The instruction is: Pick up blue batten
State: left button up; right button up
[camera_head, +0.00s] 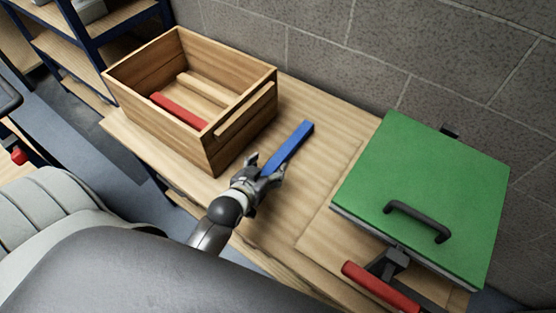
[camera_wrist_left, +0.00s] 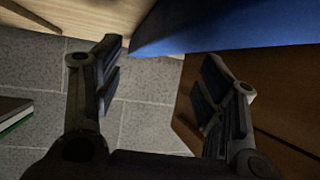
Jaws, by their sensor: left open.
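The blue batten (camera_head: 291,146) lies on the wooden table, to the right of the wooden crate. It runs at a slant from my left gripper up and to the right. My left gripper (camera_head: 266,168) is open at the batten's near end. In the left wrist view the two fingers (camera_wrist_left: 160,58) are spread apart, and the blue batten (camera_wrist_left: 225,27) shows large beyond them at the top. I cannot tell whether a finger touches it. Nothing is seen gripped. My right gripper is not in view.
The wooden crate (camera_head: 190,146) holds a red batten (camera_head: 178,110) and a pale wooden one (camera_head: 206,90). A green-lidded box (camera_head: 420,180) with a black handle stands right. A red-handled tool (camera_head: 380,287) is in front. A grey block wall closes the back.

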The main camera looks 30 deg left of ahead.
aim_at(276, 159)
pick_arm(q)
jog(key=x, duration=0.4)
jog(key=shift+w+d, duration=0.25)
jog(key=shift+w, duration=0.2)
jog(key=shift+w+f, duration=0.2)
jog(key=shift+w, duration=0.05)
jog(key=shift+c, duration=1.4)
jog(key=c, duration=0.9)
jog(key=shift+c, duration=0.6)
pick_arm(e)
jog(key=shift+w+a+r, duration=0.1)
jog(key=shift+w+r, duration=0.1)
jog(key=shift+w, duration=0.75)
pick_arm(q)
jog(key=shift+r, duration=0.15)
